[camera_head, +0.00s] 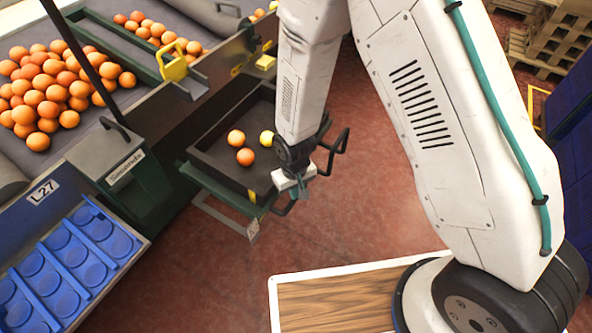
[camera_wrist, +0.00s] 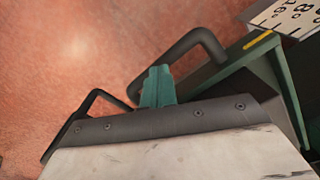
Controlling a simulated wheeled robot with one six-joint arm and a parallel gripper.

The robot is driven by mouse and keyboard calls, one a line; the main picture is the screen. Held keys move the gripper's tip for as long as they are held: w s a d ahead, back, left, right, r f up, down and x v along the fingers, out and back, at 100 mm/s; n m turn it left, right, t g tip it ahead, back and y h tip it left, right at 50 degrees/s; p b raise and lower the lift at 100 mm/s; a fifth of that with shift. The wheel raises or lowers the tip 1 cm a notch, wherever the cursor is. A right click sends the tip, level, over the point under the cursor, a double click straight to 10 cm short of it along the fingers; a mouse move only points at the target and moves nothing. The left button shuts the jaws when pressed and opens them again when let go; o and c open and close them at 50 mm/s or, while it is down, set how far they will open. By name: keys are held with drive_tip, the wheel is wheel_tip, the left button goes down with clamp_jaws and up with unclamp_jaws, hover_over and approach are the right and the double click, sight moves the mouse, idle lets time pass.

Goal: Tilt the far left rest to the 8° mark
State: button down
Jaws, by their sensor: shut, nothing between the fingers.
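The rest in view is a dark tray (camera_head: 215,160) on a green frame (camera_head: 228,192), beside the conveyor, with a few oranges in it.
A second dark loop (camera_head: 340,145) stands right of my gripper and partly behind it. A sorting bed with many oranges (camera_head: 55,90) and a blue cup tray (camera_head: 65,265) lie left. Red floor (camera_head: 180,280) is open in front; a wood-topped base (camera_head: 335,300) is below.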

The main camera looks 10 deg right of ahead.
drive_tip(key=shift+f, duration=0.15)
wheel_tip(320, 180, up, 9)
idle(1.2)
idle(0.4)
drive_tip(key=s+d+r+m, duration=0.1)
drive_tip(key=s+d+r, duration=0.5)
drive_tip(key=r, duration=0.5)
drive_tip(key=s+d+r+m+t, duration=0.1)
drive_tip(key=s+d+r+m, duration=0.1)
drive_tip(key=s+d+r, duration=0.5)
drive_tip(key=s+d+r+m, duration=0.1)
drive_tip(key=s+d+r, duration=0.5)
drive_tip(key=r, duration=0.9)
drive_tip(key=shift+s+d+r, duration=0.2)
drive_tip(key=shift+s+d, duration=0.05)
drive_tip(key=shift+d, duration=0.7)
